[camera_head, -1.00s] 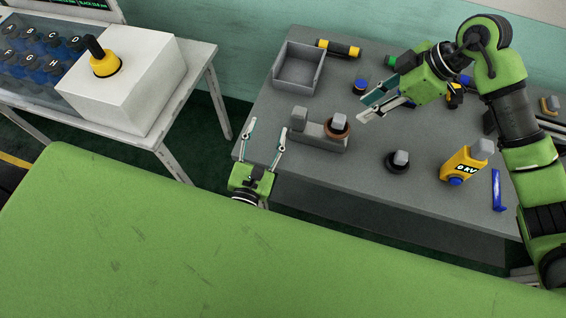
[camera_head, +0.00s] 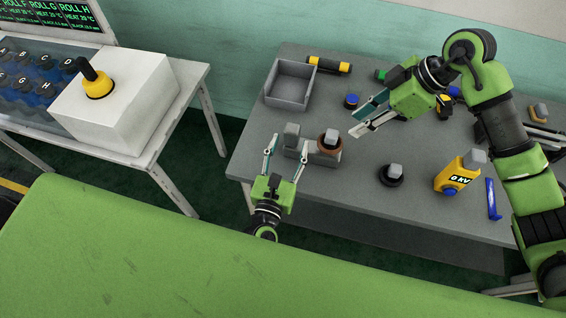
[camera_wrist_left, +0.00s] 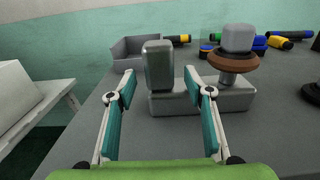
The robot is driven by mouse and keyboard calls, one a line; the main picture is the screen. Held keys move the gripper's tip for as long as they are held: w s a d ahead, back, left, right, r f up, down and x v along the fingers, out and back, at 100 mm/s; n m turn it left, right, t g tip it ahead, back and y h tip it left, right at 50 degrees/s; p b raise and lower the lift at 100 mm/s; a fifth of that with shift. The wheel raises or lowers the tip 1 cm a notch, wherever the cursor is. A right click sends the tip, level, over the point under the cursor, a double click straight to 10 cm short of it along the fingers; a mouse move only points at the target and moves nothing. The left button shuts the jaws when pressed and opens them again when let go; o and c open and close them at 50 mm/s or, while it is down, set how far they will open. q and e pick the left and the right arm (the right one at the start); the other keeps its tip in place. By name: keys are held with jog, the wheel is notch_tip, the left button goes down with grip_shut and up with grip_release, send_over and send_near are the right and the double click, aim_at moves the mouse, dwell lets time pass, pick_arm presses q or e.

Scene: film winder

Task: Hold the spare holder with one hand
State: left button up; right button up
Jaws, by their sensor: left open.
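The spare holder (camera_head: 323,157) is a grey block on the dark table. An upright grey post (camera_head: 291,136) rises at its left end, and a spindle with a brown ring (camera_head: 329,146) and grey cap stands at its right end. My left gripper (camera_head: 287,146) is open at the holder's near side, its fingers apart to either side of the post. In the left wrist view the post (camera_wrist_left: 158,65) shows between the fingertips, with visible gaps on both sides. My right gripper (camera_head: 358,122) is open and empty above the table, right of the holder.
A grey open bin (camera_head: 288,100) stands behind the holder. A black round base with a grey cap (camera_head: 391,174), a yellow meter (camera_head: 459,172) and a blue tool (camera_head: 493,199) lie to the right. A white machine (camera_head: 118,105) stands on a separate table at left.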

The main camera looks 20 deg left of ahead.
pick_arm(q)
jog(key=shift+w, duration=1.7)
grip_shut()
jog(key=c, duration=1)
grip_release()
jog(key=shift+c, duration=0.9)
